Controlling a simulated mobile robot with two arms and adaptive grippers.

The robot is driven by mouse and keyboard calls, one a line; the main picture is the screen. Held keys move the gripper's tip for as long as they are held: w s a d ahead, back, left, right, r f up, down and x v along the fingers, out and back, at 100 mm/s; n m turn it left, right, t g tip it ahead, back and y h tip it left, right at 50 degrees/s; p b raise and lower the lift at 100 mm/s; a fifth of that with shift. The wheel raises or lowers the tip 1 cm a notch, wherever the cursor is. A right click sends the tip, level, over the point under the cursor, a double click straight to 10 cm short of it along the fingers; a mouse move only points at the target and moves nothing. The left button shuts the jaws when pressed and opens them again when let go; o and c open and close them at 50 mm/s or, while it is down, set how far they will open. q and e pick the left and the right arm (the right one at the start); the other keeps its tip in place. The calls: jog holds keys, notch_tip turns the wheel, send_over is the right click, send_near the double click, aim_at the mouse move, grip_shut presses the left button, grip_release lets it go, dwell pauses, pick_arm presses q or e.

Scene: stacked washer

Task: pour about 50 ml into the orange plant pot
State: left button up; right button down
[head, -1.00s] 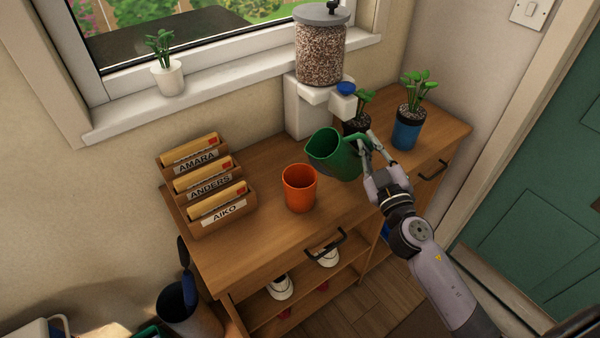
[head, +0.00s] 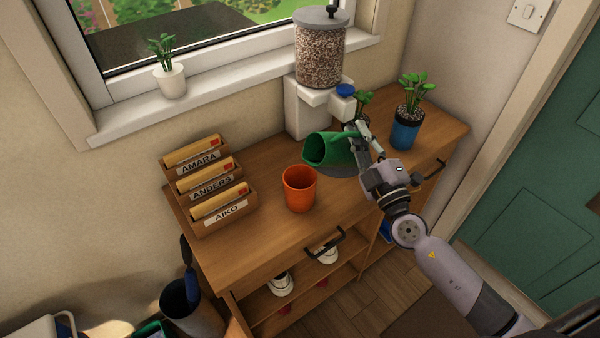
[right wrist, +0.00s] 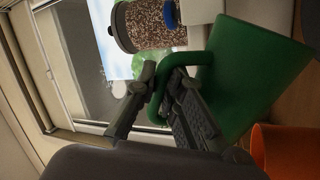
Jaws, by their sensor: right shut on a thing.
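The orange plant pot (head: 299,190) stands upright on the wooden cabinet top, with no plant showing in it. My right gripper (head: 358,140) is shut on the handle of a green jug (head: 325,149). The jug is tilted, its mouth toward the left, above and to the right of the orange pot. In the right wrist view the fingers (right wrist: 165,88) close around the handle of the green jug (right wrist: 250,75), and the orange pot (right wrist: 285,150) shows at the lower right. I cannot see any liquid leaving the jug. My left gripper is not in view.
Behind the jug stands a dispenser (head: 320,55) of granules with a blue knob. A blue pot (head: 405,133) with a plant and a dark-potted plant (head: 363,100) stand to the right. A letter rack (head: 222,219) stands left of the orange pot. Front cabinet top is clear.

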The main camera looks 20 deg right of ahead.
jog(key=shift+s+a+r+n+y+p, duration=0.1)
jog(key=shift+a+r+n+y+p, duration=0.3)
jog(key=shift+r+n+p, duration=0.35)
jog(key=shift+s+a+n, duration=0.1)
jog(key=shift+s+n, duration=0.15)
jog(key=shift+s, duration=0.05)
jog(key=shift+s+a, duration=0.1)
jog(key=shift+s, duration=0.1)
jog(key=shift+s+a+r+n+y, duration=0.3)
jog(key=shift+a+n+y, duration=0.1)
jog(key=shift+a+n, duration=0.15)
dwell(0.9)
jog(key=shift+d, duration=0.25)
dwell(0.4)
jog(key=shift+w+d+f+m+h+b, duration=0.2)
jog(key=shift+d+f+m+h+b, duration=0.45)
jog(key=shift+m, duration=0.45)
jog(key=shift+w+d+f+m+h+b, duration=0.25)
jog(key=shift+d+f+m+h+b, duration=0.3)
jog(key=shift+f+m, duration=0.45)
jog(key=shift+w+d+f+m+h+b, duration=0.2)
jog(key=shift+d+f+m+h+b, duration=0.4)
jog(key=shift+m, duration=0.65)
